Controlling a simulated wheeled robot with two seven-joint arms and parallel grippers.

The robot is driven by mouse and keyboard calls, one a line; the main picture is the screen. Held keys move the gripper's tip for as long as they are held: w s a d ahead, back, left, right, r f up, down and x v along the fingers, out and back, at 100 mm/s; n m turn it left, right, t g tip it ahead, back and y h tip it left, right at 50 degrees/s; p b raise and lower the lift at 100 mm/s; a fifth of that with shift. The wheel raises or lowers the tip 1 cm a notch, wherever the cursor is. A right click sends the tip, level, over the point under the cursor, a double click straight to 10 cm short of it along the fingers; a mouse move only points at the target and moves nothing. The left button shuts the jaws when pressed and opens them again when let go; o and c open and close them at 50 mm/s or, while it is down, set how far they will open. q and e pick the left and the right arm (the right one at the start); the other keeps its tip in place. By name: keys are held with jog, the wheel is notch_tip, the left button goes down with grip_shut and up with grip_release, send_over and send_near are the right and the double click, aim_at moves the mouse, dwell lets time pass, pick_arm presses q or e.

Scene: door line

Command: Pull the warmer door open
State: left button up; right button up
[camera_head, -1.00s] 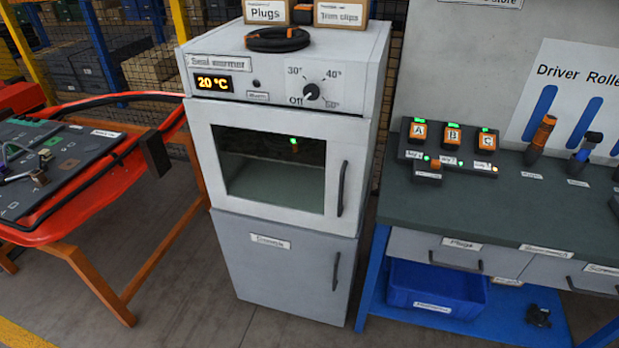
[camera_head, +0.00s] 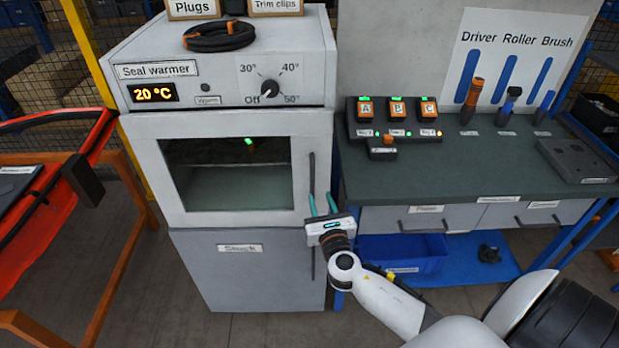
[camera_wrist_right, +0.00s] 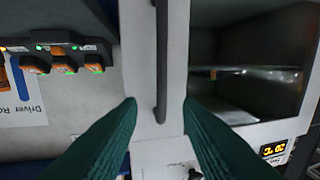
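The seal warmer (camera_head: 222,62) is a white cabinet whose door (camera_head: 306,130) is shut, with a dark glass window. Its dark vertical handle (camera_head: 311,172) is on the door's right side; it also shows in the right wrist view (camera_wrist_right: 161,60). My right gripper (camera_head: 322,203) is open, with teal fingers pointing at the door near the handle's lower end. In the right wrist view the handle's end lies between the two fingertips (camera_wrist_right: 159,106), with gaps on both sides. I cannot tell whether the tips reach past the bar. My left gripper is not in view.
A grey lower cupboard (camera_head: 240,272) is under the warmer door. A workbench (camera_head: 440,165) with chargers and drivers stands at the right, with a blue bin (camera_head: 375,250) below. An orange-framed cart (camera_head: 120,245) stands at the left. The floor in front is partly clear.

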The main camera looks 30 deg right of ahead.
aim_at(313, 182)
jog(key=x, duration=0.9)
jog(key=shift+a+f, duration=0.1)
jog(key=shift+f, duration=0.05)
grip_shut()
